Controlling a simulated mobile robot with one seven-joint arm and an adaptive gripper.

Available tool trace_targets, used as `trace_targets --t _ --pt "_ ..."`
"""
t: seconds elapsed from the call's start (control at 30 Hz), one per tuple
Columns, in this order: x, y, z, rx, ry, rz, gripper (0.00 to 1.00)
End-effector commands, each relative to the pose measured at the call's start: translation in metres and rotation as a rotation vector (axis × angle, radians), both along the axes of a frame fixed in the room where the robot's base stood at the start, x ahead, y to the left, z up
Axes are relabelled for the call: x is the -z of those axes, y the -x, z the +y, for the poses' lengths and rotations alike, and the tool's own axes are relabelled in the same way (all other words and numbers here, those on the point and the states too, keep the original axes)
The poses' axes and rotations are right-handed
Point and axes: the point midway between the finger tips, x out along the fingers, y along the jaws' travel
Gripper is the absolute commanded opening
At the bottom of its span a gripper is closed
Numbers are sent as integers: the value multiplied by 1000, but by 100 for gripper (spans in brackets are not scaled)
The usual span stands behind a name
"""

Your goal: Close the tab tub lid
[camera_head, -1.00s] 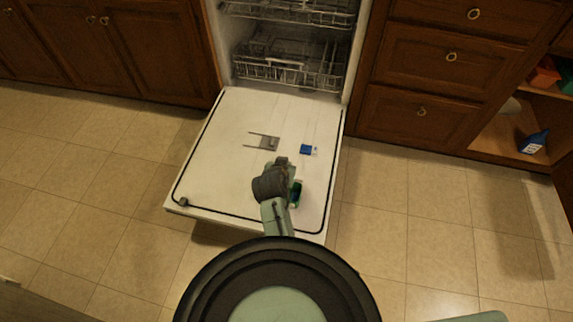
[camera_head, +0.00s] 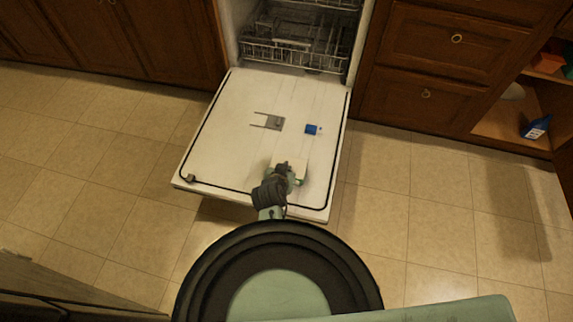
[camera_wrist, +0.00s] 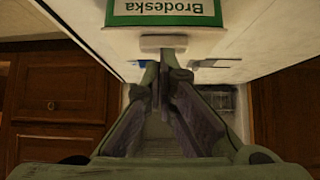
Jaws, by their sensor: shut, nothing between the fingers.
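A white tub with a green-bordered label reading "Brodeska" (camera_wrist: 165,10) shows upside down at the top of the wrist view, cut off by the frame. In the head view a pale flat panel (camera_head: 296,166), which looks like its lid, lies just beyond my gripper (camera_head: 287,172) on the open dishwasher door. A bit of green shows beside the fingers. My gripper (camera_wrist: 165,75) is shut and empty, its fingertips close to a small pale block at the tub; I cannot tell if they touch. My gripper hides much of the tub, so the lid's angle is unclear.
The dishwasher door (camera_head: 215,150) lies flat, with a grey metal bracket (camera_head: 273,122) and a small blue item (camera_head: 312,129) on it. A rack (camera_head: 290,54) is behind. Drawers (camera_head: 425,95) and an open shelf with a blue box (camera_head: 535,126) stand to the right.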

Motion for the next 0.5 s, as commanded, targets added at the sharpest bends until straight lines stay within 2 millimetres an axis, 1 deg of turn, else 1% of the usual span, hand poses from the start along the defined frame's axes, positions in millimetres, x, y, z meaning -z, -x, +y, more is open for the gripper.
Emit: trace_targets --t 0.2,0.5 --pt "12 1 0 1 -1 1 0" --pt "19 1 1 0 0 1 0"
